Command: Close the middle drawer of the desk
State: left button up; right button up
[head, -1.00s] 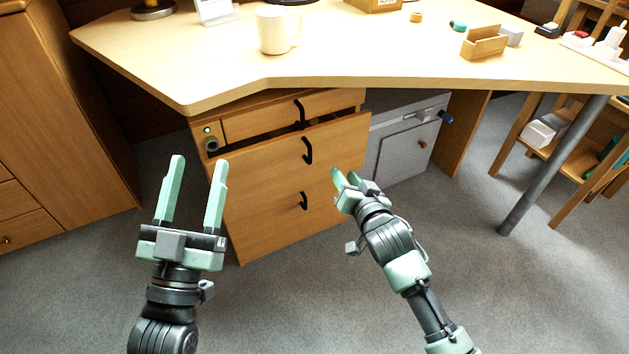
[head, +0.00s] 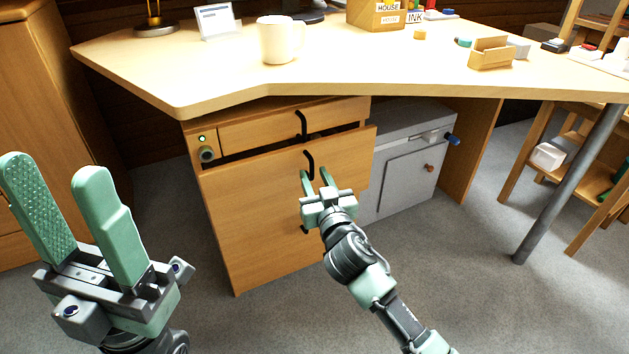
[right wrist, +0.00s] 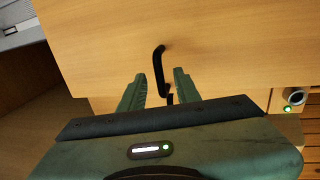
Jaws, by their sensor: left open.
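The desk's middle drawer (head: 250,192) is pulled out a little, with a dark gap above its wooden front. Its black handle (head: 309,164) also shows in the right wrist view (right wrist: 158,68). My right gripper (head: 316,176) is open just in front of this drawer. In the right wrist view its fingers (right wrist: 160,80) lie on either side of the handle's line, apart from each other. I cannot tell whether they touch the drawer. My left gripper (head: 50,175) is open and empty, left of the drawers and close to the camera.
The top drawer (head: 265,130) sits above, beside a small panel with a knob (head: 206,154). The desktop (head: 370,65) overhangs the drawers and holds a mug (head: 281,40). A grey cabinet (head: 415,165) stands right of the drawers. Floor is clear in front.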

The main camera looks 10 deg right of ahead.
jog(key=shift+w, duration=0.3)
grip_shut()
dwell(1.3)
